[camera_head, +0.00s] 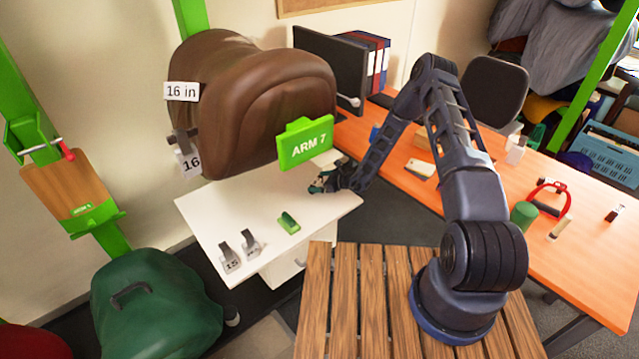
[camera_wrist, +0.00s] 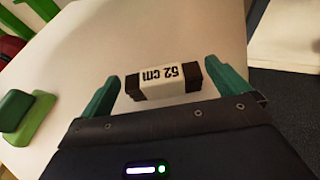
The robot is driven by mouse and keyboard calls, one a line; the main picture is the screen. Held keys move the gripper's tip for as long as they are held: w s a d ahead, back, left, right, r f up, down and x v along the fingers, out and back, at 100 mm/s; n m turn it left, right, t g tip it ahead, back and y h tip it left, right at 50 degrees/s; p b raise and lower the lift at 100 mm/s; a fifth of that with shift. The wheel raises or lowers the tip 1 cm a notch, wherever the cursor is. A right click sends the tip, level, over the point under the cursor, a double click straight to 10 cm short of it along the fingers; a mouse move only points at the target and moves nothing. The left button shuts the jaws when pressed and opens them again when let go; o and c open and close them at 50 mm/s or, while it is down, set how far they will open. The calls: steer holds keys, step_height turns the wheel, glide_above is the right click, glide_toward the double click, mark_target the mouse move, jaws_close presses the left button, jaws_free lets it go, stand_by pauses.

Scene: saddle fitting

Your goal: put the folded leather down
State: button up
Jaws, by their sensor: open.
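The folded leather (camera_wrist: 190,75) is dark brown with a cream band reading "52 cm", upside down in the wrist view. It lies on the white table (camera_wrist: 150,40), between the tips of my gripper (camera_wrist: 162,82). My gripper's green fingers are open, one on each side of the leather, with a visible gap at each end. In the head view my gripper (camera_head: 328,180) is low over the right part of the white table (camera_head: 215,205), below the green "ARM 7" sign. I cannot make out the leather there.
A brown saddle (camera_head: 240,105) hangs above the table's back, with the "ARM 7" sign (camera_head: 306,143) at its front. An orange desk (camera_head: 480,190) is to the right.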

steer(key=v, duration=1.1)
steer(key=shift+s+d+r, duration=0.1)
steer(key=shift+s+d, duration=0.1)
steer(key=shift+d, duration=0.15)
